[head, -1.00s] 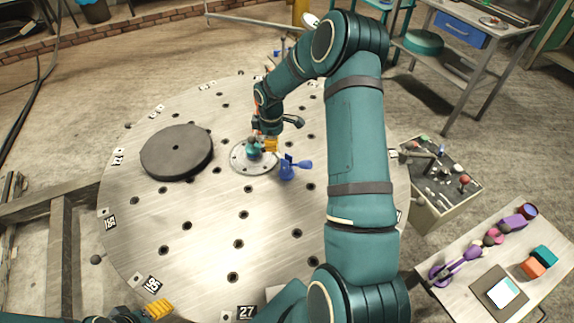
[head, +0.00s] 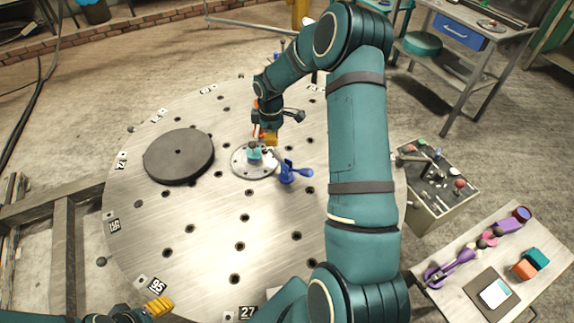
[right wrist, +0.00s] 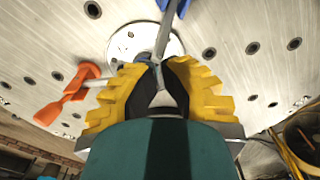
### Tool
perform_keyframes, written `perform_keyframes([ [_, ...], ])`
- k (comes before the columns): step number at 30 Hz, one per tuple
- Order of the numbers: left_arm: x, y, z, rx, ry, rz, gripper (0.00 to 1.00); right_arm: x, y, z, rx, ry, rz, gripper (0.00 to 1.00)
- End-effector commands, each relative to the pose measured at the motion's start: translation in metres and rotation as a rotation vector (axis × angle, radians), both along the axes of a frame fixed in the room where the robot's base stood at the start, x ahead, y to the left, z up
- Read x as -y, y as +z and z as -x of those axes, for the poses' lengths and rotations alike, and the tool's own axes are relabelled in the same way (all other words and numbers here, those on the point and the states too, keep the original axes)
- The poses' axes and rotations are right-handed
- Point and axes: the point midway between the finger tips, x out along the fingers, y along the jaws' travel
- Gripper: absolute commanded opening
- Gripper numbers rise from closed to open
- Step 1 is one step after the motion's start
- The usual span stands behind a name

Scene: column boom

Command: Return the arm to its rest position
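My right arm reaches over the round metal table (head: 200,225). Its gripper (head: 269,139) has yellow fingers and hangs above the small round flanged plate (head: 240,166) near the table's middle. In the right wrist view the fingers (right wrist: 162,88) stand apart with a narrow gap; a grey bar passes just beyond their tips, and I see nothing clearly gripped. A blue-handled clamp (head: 288,172) is beside the plate, and an orange handle (right wrist: 62,100) shows at left in the wrist view. My left gripper (head: 158,306) is at the bottom left edge, its finger gap unclear.
A dark disc (head: 179,156) lies on the table's left part. A tool cart (head: 437,190) and a side bench (head: 470,297) with coloured parts stand at the right. A workbench with a blue drawer (head: 457,30) is at the back right. The table's front is mostly clear.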

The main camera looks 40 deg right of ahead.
Motion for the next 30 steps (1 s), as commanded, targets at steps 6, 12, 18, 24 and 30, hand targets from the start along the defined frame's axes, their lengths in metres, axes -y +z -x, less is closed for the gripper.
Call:
perform_keyframes([
  [6, 0.0, 0.015, 0.0, 0.0, 0.0, 0.0, 0.63, 0.0, 0.021, 0.0, 0.0, 0.0, 0.0, 0.0],
  [12, 0.0, 0.015, 0.0, 0.0, 0.0, 0.0, 0.63, 0.0, 0.022, 0.0, -0.001, 0.0, 0.001, 0.0],
  [18, 0.0, 0.015, 0.0, 0.0, 0.0, 0.0, 0.63, 0.0, 0.022, 0.0, -0.001, 0.0, 0.001, 0.0],
  [24, 0.0, 0.015, 0.0, 0.001, 0.0, 0.0, 0.63, 0.0, 0.022, 0.0, -0.001, 0.0, 0.001, 0.0],
  [30, -0.002, 0.013, -0.009, 0.019, 0.016, -0.005, 0.63, -0.039, 0.002, 0.0, 0.02, -0.035, -0.054, 0.0],
])
